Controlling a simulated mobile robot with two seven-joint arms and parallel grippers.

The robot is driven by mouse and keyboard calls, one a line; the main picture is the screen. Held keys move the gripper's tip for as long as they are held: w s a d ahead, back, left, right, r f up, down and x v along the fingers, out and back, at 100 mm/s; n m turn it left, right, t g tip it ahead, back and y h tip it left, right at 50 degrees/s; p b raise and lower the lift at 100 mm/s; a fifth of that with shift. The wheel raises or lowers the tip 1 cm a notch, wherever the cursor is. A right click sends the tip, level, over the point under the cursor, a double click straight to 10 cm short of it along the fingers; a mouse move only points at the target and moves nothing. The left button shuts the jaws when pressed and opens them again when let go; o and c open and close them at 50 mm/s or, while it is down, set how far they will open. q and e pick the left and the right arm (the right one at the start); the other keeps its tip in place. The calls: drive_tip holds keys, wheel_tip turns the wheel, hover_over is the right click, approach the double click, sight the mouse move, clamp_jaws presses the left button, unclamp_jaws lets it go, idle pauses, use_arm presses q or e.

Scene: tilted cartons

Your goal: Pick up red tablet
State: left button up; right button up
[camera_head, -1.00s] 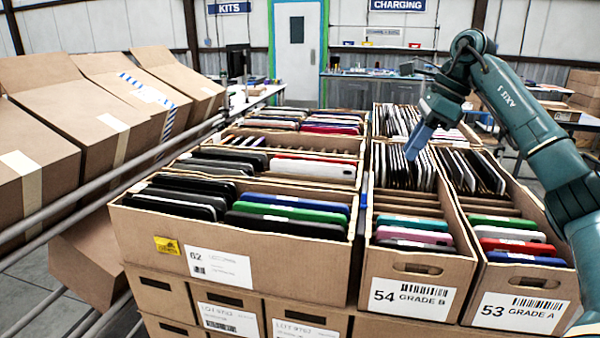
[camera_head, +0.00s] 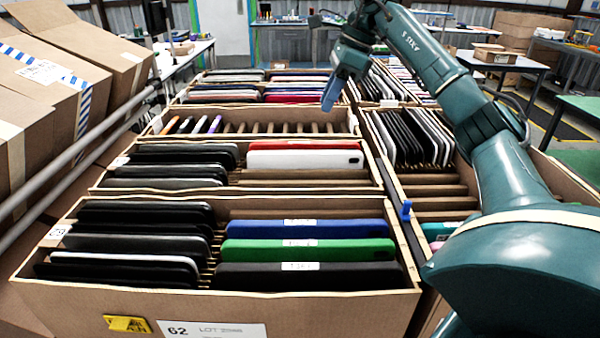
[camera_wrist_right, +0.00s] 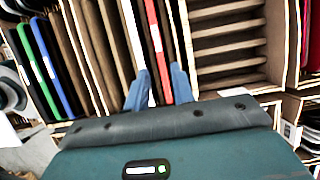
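A red tablet (camera_head: 305,145) stands on edge in the second carton from the front, directly behind a white tablet (camera_head: 305,159). My right gripper (camera_head: 330,97) hangs above and beyond it in the head view, blue fingers pointing down. In the right wrist view the red tablet (camera_wrist_right: 157,45) runs as a strip between the two spread blue fingers of the right gripper (camera_wrist_right: 159,88). The white tablet (camera_wrist_right: 134,35) lies just left of it, near the left finger. The fingers are open and appear empty. My left gripper is out of view.
The front carton (camera_head: 300,304) holds black, blue and green tablets. Empty slots (camera_head: 270,128) lie behind the red tablet. Another red tablet (camera_head: 295,98) stands in a farther carton. A rail (camera_head: 85,145) runs along the left, and cartons with upright tablets (camera_head: 415,135) stand at right.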

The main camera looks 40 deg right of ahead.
sight(305, 142)
drive_tip(key=x, duration=0.5)
drive_tip(key=p+x, duration=0.1)
drive_tip(key=x, duration=0.3)
drive_tip(key=shift+w+a+f, duration=0.15)
drive_tip(key=shift+a+f, duration=0.15)
drive_tip(key=shift+a, duration=0.05)
drive_tip(key=shift+r, duration=0.1)
clamp_jaws()
